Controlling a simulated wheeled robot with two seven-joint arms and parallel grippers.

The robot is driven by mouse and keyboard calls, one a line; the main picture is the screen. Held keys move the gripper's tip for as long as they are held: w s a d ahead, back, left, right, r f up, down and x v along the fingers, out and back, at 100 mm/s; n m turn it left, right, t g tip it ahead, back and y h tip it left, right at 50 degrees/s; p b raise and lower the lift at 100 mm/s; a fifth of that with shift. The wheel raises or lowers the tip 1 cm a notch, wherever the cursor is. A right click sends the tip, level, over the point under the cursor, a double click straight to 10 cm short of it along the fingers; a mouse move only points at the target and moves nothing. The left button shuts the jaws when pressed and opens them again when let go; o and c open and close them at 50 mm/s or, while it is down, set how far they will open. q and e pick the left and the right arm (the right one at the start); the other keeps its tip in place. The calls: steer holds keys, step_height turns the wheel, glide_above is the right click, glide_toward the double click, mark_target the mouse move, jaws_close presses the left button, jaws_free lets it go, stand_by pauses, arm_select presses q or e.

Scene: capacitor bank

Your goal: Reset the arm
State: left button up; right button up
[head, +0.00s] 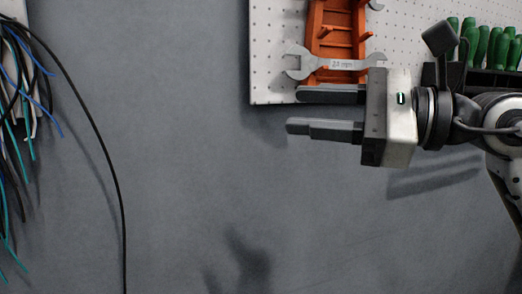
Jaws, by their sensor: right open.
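My right gripper (309,111) comes in from the right at the upper right of the head view. Its two dark fingers point left and are apart, with nothing between them. It is in front of the lower edge of a white pegboard. My left gripper is not in the head view.
The white pegboard (270,75) carries an orange rack (335,45), a wrench (320,64) marked 24 mm and several green-handled tools (485,45). Loose cables (20,100) hang at the left, with one black cable (103,150) curving down. The grey wall (190,180) between is bare.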

steer(key=w+d+f+n+t+h, duration=0.1)
steer(key=d+f+n+t+h, duration=0.2)
steer(key=f+n, duration=0.7)
steer(key=w+d+f+n+t+h, duration=0.1)
steer(key=f+n+t+h, duration=0.1)
steer(key=f+n+t, duration=0.6)
steer(key=w+d+f+n+t+h, duration=0.1)
steer(key=d+f+n+t+h, duration=0.15)
steer(key=f+n, duration=0.95)
steer(key=s+f+m+g+h, duration=0.2)
steer(key=s+f+m+g, duration=0.1)
steer(key=f, duration=0.5)
steer(key=s+f+m+g+h, duration=0.2)
steer(key=s+f+m, duration=0.3)
steer(key=s+f, duration=0.3)
steer(key=s+d+f+m+g+h, duration=0.1)
steer(key=s+f+m+g, duration=0.3)
steer(key=f, duration=0.5)
steer(key=shift+s+m+g+h, duration=0.35)
steer(key=shift+s+h, duration=0.1)
steer(key=shift+s, duration=0.25)
